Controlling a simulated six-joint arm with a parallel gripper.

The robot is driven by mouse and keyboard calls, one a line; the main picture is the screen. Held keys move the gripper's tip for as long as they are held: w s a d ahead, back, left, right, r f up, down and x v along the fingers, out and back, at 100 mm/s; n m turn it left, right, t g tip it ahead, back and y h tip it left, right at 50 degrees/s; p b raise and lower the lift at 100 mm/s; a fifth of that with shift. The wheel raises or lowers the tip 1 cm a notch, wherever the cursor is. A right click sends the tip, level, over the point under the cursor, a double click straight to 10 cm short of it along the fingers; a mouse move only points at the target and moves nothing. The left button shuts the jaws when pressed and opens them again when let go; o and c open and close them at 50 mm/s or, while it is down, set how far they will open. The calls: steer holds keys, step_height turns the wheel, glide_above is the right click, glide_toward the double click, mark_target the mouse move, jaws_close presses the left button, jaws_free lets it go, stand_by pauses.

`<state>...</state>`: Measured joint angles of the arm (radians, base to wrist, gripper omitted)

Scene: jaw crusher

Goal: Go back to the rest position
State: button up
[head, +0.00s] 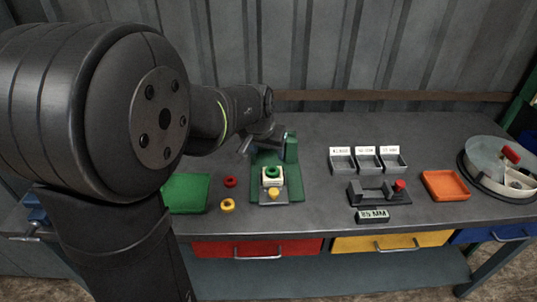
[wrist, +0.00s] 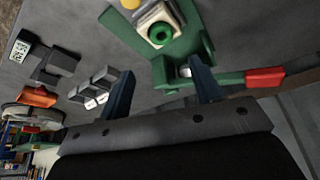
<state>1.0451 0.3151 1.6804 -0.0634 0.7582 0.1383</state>
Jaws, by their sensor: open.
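My gripper (wrist: 163,92) is open and empty in the wrist view, its two dark blue fingers wide apart. In the head view it hangs over the back of a green fixture (head: 292,193). The fixture holds a cream block with a green ring (head: 272,173) on top, and a yellow knob (head: 273,193) in front. The green ring also shows in the wrist view (wrist: 160,33). A lever with a red handle (wrist: 265,77) extends from the fixture, close beside one finger; I cannot tell whether they touch. The gripper's fingertips are partly hidden in the head view.
A green tray (head: 186,194), a red ring (head: 230,182) and a yellow ring (head: 227,205) lie left of the fixture. To the right are three labelled grey bins (head: 368,162), a gauge (head: 378,194), an orange tray (head: 445,186) and a round sectioned tray (head: 490,165). A corrugated wall stands behind.

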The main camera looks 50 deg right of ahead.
stand_by(0.3)
steer(key=x, duration=1.1)
steer(key=shift+d+f, duration=0.2)
steer(key=o, duration=0.9)
steer(key=r, duration=0.2)
steer(key=r+n+y, duration=0.1)
steer(key=r, duration=0.1)
steer(key=r+n+g+y, duration=0.1)
steer(key=r, duration=0.2)
steer(key=shift+s+d, duration=0.2)
steer(key=shift+s, duration=0.1)
step_height(320, 180, up, 6)
steer(key=n+y, duration=0.2)
glide_above(273, 170)
steer(key=s+a, duration=0.2)
steer(key=shift+g, duration=0.4)
step_height(273, 170, down, 9)
steer(key=shift+a+f, duration=0.1)
steer(key=shift+f, duration=0.1)
